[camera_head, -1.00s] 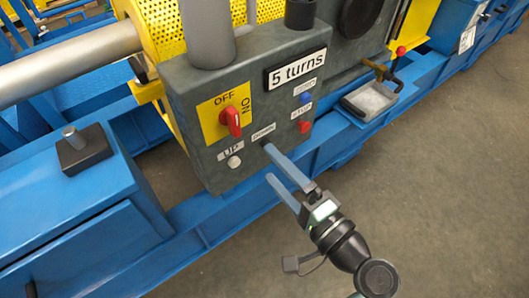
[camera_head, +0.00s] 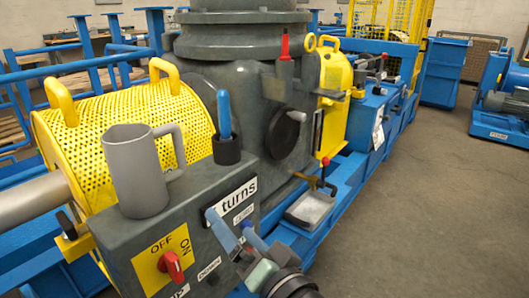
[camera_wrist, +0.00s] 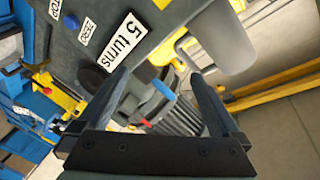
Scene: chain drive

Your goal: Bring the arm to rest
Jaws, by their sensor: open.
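My gripper (camera_head: 232,232) is in front of the grey control box (camera_head: 120,238) at the lower middle of the head view. Its two fingers are apart, with nothing seen between them. They overlap the "turns" sign (camera_head: 240,195) and partly hide it. In the wrist view my gripper (camera_wrist: 160,82) is also open, and the "5 turns" sign (camera_wrist: 128,38) lies beyond the fingertips. The red switch (camera_head: 171,265) on the yellow OFF/ON plate stands left of my gripper. I cannot tell whether a finger touches the box.
A grey mug (camera_head: 135,170) and a dark cup holding a blue-handled tool (camera_head: 224,115) stand on the box. A yellow perforated guard (camera_head: 90,130) is behind. A small tray (camera_head: 310,208) sits right of my gripper. The floor (camera_head: 430,220) at the right is clear.

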